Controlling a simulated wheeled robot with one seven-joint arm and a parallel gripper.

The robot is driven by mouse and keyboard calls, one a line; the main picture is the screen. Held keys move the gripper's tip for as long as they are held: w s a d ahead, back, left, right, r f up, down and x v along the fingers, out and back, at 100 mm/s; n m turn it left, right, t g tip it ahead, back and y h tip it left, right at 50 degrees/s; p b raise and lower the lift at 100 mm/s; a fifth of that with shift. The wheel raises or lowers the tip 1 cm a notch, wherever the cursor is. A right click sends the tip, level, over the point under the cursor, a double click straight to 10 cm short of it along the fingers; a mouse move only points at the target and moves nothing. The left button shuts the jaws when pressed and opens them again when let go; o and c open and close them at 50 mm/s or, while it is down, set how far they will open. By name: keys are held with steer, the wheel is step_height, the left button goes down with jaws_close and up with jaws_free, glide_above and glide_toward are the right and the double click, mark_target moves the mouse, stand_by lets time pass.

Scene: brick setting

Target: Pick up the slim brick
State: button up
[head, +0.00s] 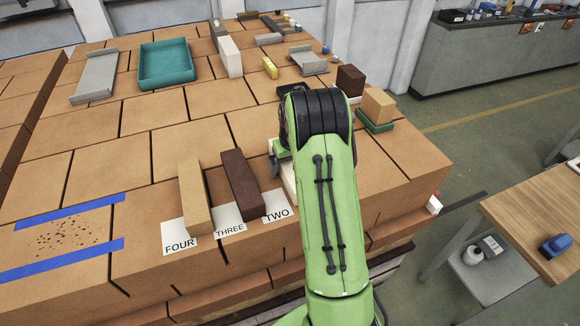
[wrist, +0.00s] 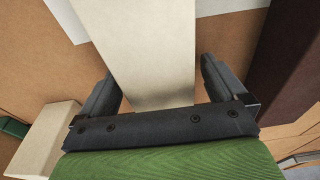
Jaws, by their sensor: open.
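In the wrist view a long pale cream brick (wrist: 150,50), which looks like the slim brick, lies between the two fingers of my gripper (wrist: 158,68). The fingers are open, one on each side of it, with a small gap visible at the right. In the head view only a sliver of this brick (head: 289,180) shows beside my green arm, which hides the rest. My gripper (head: 279,158) is mostly hidden there too. A dark brown brick (head: 241,185) and a tan brick (head: 194,194) stand to its left. The brown brick also shows in the wrist view (wrist: 292,50).
White cards reading FOUR (head: 180,245), THREE (head: 230,230) and TWO (head: 277,208) lie along the front edge. A teal tray (head: 166,66) sits farther back. A tan block (head: 378,104) and a dark block (head: 350,80) stand right of my arm. Blue tape (head: 70,212) marks the front left.

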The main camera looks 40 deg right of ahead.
steer(key=shift+s+r, duration=0.1)
steer(key=shift+s, duration=0.05)
steer(key=c, duration=1.6)
